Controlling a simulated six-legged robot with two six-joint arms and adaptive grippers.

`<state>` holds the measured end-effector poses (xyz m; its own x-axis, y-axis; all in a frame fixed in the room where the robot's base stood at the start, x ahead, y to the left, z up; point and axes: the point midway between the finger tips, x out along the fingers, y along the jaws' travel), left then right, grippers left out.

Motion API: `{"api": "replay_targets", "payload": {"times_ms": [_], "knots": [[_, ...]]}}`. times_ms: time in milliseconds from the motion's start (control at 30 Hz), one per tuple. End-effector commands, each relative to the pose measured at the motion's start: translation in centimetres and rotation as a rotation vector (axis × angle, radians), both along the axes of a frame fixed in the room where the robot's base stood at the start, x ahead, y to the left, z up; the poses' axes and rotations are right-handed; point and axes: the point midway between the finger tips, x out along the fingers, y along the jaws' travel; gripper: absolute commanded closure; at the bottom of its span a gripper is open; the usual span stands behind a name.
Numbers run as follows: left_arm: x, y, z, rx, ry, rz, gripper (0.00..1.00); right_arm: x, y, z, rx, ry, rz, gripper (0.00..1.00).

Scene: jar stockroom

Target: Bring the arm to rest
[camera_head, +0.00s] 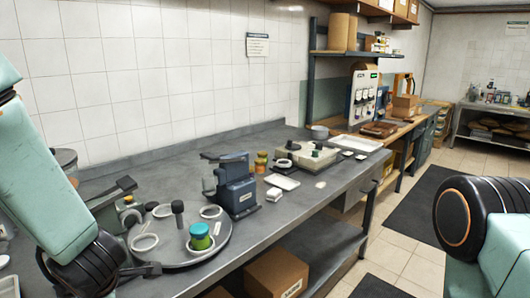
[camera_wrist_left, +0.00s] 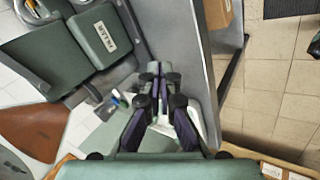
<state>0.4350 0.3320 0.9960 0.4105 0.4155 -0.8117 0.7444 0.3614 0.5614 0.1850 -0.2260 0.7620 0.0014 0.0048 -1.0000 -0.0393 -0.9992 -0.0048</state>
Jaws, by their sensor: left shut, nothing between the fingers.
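My left arm (camera_head: 48,185) comes in from the left in the head view and reaches down over the near end of the grey bench. In the left wrist view my left gripper (camera_wrist_left: 156,72) is shut and empty, its dark fingertips together. It points along the bench edge, and a white item (camera_wrist_left: 190,122) shows partly behind its fingers. Part of my right arm (camera_head: 472,220) shows at the right edge of the head view; its gripper is out of frame.
The grey bench (camera_head: 310,212) runs along the tiled wall. A cardboard box (camera_head: 276,272) sits underneath.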

Motion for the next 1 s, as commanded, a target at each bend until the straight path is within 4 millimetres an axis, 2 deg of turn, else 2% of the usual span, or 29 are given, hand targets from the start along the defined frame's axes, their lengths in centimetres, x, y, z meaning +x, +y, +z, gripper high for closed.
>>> {"api": "replay_targets", "payload": {"times_ms": [33,167,267,367,533,600,700,800,900,1000], "knots": [[-0.3,-0.2,-1.8,0.074,0.073,-0.159,1.00,0.0,0.0,-0.6,0.000,0.000,0.000,0.60],[-1.2,-1.4,-5.9,0.249,0.243,-0.590,1.00,0.0,0.0,-1.5,0.000,0.000,0.000,0.60],[-2.6,-2.8,-9.7,0.356,0.362,-0.919,1.00,0.0,0.0,-2.2,0.000,0.001,0.000,0.60],[-4.9,-4.7,-14.1,0.431,0.461,-1.248,1.00,0.0,0.0,-3.1,0.000,0.001,0.000,0.60],[-11.6,-8.3,-21.9,0.435,0.561,-1.742,1.00,0.0,0.0,-4.9,0.000,0.001,0.000,0.60],[-14.9,-9.5,-24.6,0.382,0.583,-1.858,1.00,0.0,0.0,-5.5,0.000,0.001,0.000,0.60],[-19.3,-10.3,-27.5,0.289,0.624,-1.943,1.00,0.0,0.0,-6.3,0.000,0.001,0.000,0.60],[-22.6,-10.3,-29.4,0.218,0.675,-1.962,1.00,0.0,0.0,-6.8,0.000,0.001,0.000,0.60],[-24.4,-10.3,-30.3,0.179,0.703,-1.970,1.00,0.0,0.0,-7.1,0.000,0.001,0.000,0.60],[-25.1,-10.3,-30.5,0.164,0.714,-1.973,1.00,0.0,0.0,-7.1,0.000,0.001,0.000,0.60]]}}
